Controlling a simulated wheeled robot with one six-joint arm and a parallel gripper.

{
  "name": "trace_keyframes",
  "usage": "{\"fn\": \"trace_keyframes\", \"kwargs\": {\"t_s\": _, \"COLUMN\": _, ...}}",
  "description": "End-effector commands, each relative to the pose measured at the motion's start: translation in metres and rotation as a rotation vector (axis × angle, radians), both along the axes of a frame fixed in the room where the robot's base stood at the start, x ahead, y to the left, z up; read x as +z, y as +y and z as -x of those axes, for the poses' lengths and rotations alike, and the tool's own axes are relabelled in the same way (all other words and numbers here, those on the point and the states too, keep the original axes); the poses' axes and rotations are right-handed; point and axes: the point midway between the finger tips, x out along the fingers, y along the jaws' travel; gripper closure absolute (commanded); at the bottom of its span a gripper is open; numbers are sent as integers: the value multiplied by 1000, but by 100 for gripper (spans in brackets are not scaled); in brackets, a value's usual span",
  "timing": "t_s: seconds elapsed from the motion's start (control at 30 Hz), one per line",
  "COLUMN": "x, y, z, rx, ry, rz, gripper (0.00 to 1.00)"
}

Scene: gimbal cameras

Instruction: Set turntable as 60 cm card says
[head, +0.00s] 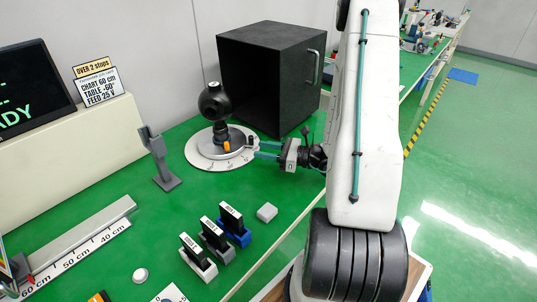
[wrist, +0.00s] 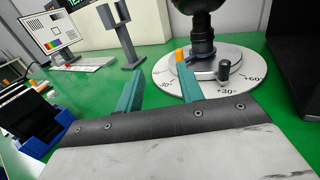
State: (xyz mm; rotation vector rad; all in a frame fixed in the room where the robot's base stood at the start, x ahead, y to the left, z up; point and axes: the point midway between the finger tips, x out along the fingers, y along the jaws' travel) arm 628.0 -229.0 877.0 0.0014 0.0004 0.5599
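The turntable (head: 197,155) is a white disc with angle marks, bearing a black ball-shaped camera (head: 213,103) on a post. In the wrist view its disc (wrist: 245,90) shows +30° and +60° marks, with another 30 mark at left. A black upright peg (wrist: 223,72) stands on the disc near +30°. An orange pointer (wrist: 180,55) shows behind my right fingertip. My gripper (head: 257,148) is at the disc's right edge, fingers apart and empty; they also show in the wrist view (wrist: 156,66). The card (head: 97,85) reads CHART 60 cm, TABLE 60° with a mark before it, perhaps minus, FEED 25 V.
A black box (head: 262,75) with a handle stands behind the turntable. A grey stand (head: 163,170) is left of it. Green bench lies free between.

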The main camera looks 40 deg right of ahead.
Motion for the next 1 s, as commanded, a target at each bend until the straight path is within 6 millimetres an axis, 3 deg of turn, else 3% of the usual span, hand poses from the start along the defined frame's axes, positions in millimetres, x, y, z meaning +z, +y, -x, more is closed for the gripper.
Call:
{"fn": "trace_keyframes", "kwargs": {"t_s": 0.2, "x": 2, "y": 7, "z": 21, "rx": -1, "ry": -1, "rz": 1, "gripper": 62}}
{"fn": "trace_keyframes", "kwargs": {"t_s": 0.5, "x": 3, "y": 8, "z": 24, "rx": 0, "ry": -1, "rz": 2, "gripper": 62}}
{"fn": "trace_keyframes", "kwargs": {"t_s": 0.53, "x": 3, "y": 8, "z": 24, "rx": 0, "ry": -1, "rz": 2, "gripper": 65}}
{"fn": "trace_keyframes", "kwargs": {"t_s": 0.67, "x": 1, "y": 15, "z": 27, "rx": 34, "ry": 9, "rz": 8, "gripper": 100}}
{"fn": "trace_keyframes", "kwargs": {"t_s": 0.77, "x": 4, "y": 34, "z": 38, "rx": 147, "ry": 22, "rz": 44, "gripper": 100}}
{"fn": "trace_keyframes", "kwargs": {"t_s": 1.0, "x": 46, "y": 108, "z": 85, "rx": 671, "ry": 6, "rz": 328, "gripper": 100}}
